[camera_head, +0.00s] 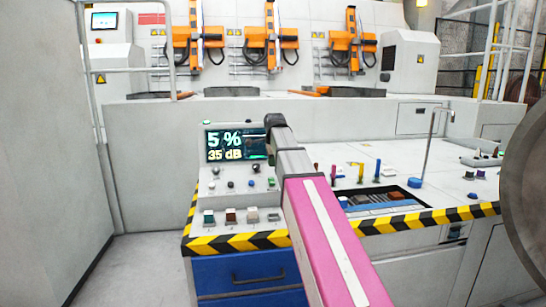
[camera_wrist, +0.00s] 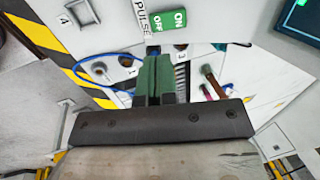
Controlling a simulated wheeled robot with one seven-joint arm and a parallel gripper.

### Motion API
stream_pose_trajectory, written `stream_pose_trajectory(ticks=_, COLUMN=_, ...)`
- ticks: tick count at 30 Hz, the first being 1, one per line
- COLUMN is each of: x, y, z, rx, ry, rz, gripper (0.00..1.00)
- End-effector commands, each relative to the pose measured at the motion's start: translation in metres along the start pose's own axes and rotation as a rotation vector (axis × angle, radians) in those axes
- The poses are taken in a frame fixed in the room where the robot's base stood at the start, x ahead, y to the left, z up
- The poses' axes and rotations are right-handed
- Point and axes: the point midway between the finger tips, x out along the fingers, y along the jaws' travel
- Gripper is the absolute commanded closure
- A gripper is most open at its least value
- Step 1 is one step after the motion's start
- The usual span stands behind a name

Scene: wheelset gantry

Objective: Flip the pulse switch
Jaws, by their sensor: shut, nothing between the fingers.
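The pulse switch (camera_wrist: 167,20) is a green rocker marked ON and OFF, beside a white PULSE label (camera_wrist: 143,18), at the top middle of the wrist view. I cannot make it out with certainty in the head view. My gripper (camera_wrist: 158,60) shows in the wrist view with its greenish fingers closed together and empty. The fingertips appear just below the switch in the picture. I cannot tell whether they touch the panel. In the head view my pink arm reaches over the console and hides part of it.
A display (camera_head: 236,142) on the console reads 5 % and 35 dB. Several knobs and buttons (camera_head: 231,215) sit close below it. A hooked rod (camera_head: 431,148) stands on the right. Striped edging (camera_head: 238,243) runs along the console front above a blue drawer (camera_head: 245,272).

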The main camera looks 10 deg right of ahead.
Motion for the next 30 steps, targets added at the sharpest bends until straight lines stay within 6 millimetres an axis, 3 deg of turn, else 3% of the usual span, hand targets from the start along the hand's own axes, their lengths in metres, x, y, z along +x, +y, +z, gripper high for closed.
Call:
stream_pose_trajectory(ticks=7, x=0.043, y=0.000, z=0.000, rx=0.000, ry=0.000, rz=0.002, gripper=1.00)
stream_pose_trajectory(ticks=15, x=0.075, y=0.000, z=0.000, rx=0.000, ry=0.000, rz=0.000, gripper=1.00)
stream_pose_trajectory(ticks=30, x=0.085, y=0.000, z=0.000, rx=0.000, ry=0.000, rz=-0.001, gripper=1.00)
